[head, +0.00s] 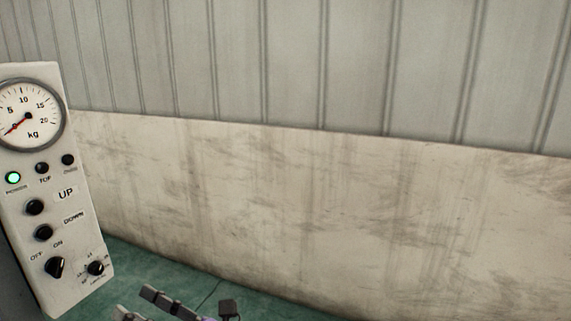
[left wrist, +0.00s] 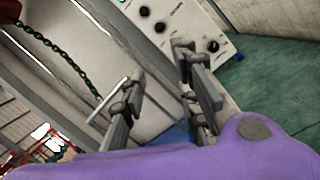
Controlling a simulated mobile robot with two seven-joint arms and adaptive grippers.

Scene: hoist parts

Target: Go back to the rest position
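My left gripper (head: 138,304) only just enters the bottom edge of the head view, in front of the green floor. In the left wrist view its two fingers (left wrist: 160,75) stand apart with a clear gap between them. The gripper is open, and I see nothing held in it. The purple part of my own arm fills the bottom of that view. My right gripper is in neither view.
A control panel (head: 80,235) with a kg dial (head: 28,116), a lit green lamp and black knobs stands at the left; it also shows behind the fingers in the left wrist view (left wrist: 197,18). A dark chain (left wrist: 78,72) hangs left of the fingers. A stained wall (head: 330,210) fills the background.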

